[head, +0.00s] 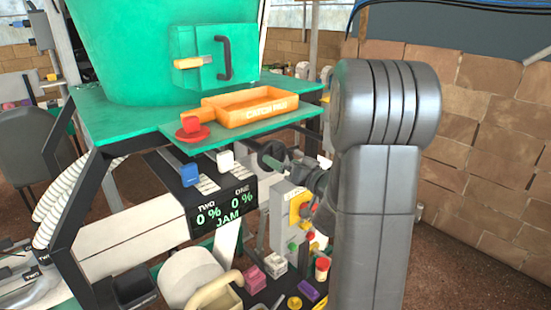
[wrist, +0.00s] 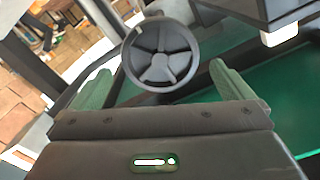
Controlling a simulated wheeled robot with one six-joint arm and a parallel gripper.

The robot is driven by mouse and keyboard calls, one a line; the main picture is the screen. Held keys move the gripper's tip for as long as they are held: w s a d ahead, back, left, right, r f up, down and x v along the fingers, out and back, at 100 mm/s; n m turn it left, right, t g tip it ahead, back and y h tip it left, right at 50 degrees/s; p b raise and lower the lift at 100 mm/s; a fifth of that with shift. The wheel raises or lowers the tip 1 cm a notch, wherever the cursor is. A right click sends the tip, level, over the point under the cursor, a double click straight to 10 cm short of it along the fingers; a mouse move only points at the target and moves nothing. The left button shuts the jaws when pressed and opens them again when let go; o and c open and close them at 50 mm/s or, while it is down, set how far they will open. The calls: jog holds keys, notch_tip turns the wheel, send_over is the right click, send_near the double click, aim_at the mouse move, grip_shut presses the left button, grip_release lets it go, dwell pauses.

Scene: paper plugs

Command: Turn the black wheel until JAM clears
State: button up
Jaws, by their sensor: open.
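The black wheel (wrist: 160,66) fills the upper middle of the wrist view, a round rim with spokes and a hub. In the head view the wheel (head: 268,153) is small and partly hidden, under the green shelf's right end. My gripper (wrist: 162,82) is open, its two green fingers apart, with the wheel ahead and between them. I see no clear contact with the rim. In the head view my gripper (head: 279,166) is close to the wheel. The display (head: 226,208) reads TWO 0 %, ONE 0 % and JAM.
An orange catch pan (head: 250,107) and a red button (head: 191,125) sit on the green shelf above. Blue and white blocks (head: 190,174) are left of the wheel. A grey control box with a yellow panel (head: 298,207) stands below my gripper. A brick wall is at right.

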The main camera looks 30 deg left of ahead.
aim_at(274, 157)
jog(key=shift+m, duration=0.4)
jog(key=shift+a, duration=0.15)
jog(key=shift+x, duration=1.9)
jog(key=shift+c, duration=0.2)
jog(key=c, duration=0.8)
jog(key=shift+o, duration=0.2)
jog(key=shift+f+n+b, duration=0.15)
jog(key=shift+n+b, duration=0.25)
jog(key=shift+b, duration=0.5)
